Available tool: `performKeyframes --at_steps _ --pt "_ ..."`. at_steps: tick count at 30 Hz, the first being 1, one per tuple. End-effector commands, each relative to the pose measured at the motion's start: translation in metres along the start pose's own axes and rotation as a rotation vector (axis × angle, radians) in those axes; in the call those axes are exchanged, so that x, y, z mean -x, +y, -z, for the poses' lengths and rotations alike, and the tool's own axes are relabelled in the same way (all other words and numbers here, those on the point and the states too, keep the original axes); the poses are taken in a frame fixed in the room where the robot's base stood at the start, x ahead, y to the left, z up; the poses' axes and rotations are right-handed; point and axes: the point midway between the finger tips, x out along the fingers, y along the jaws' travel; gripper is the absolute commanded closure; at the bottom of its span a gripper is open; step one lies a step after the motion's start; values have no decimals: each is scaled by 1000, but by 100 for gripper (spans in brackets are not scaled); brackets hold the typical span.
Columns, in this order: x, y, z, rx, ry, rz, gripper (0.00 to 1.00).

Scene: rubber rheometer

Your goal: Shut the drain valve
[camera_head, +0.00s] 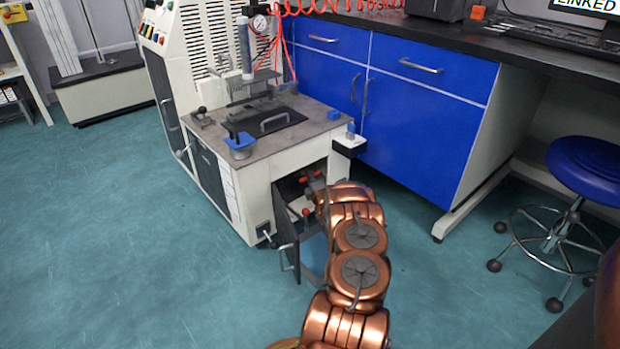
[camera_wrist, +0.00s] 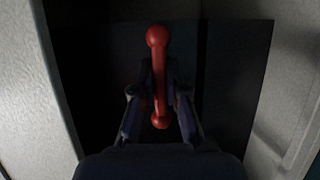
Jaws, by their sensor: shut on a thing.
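The drain valve's red handle (camera_wrist: 158,75) shows in the wrist view as a bar with a round knob at each end, standing nearly upright in the picture. My gripper (camera_wrist: 160,95) has a finger on each side of it and is shut on the handle's middle. In the head view my copper arm reaches into the open lower compartment (camera_head: 290,192) of the white machine, where small red parts (camera_head: 306,211) show beside my gripper (camera_head: 318,190). The valve body behind the handle is dark and cannot be made out.
The compartment's door (camera_head: 286,246) hangs open at the left of my arm. Pale walls stand close on both sides in the wrist view. Blue cabinets (camera_head: 425,110) stand at the right, with a blue stool (camera_head: 585,168) beyond. The floor (camera_head: 130,240) at left is clear.

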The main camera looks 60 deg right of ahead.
Motion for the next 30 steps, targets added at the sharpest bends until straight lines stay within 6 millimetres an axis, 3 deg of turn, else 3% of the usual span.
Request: performKeyframes --at_steps 14,30 --pt "0 4 0 -115 -1 49 100" --pt "1 4 -2 -562 -3 236 100"
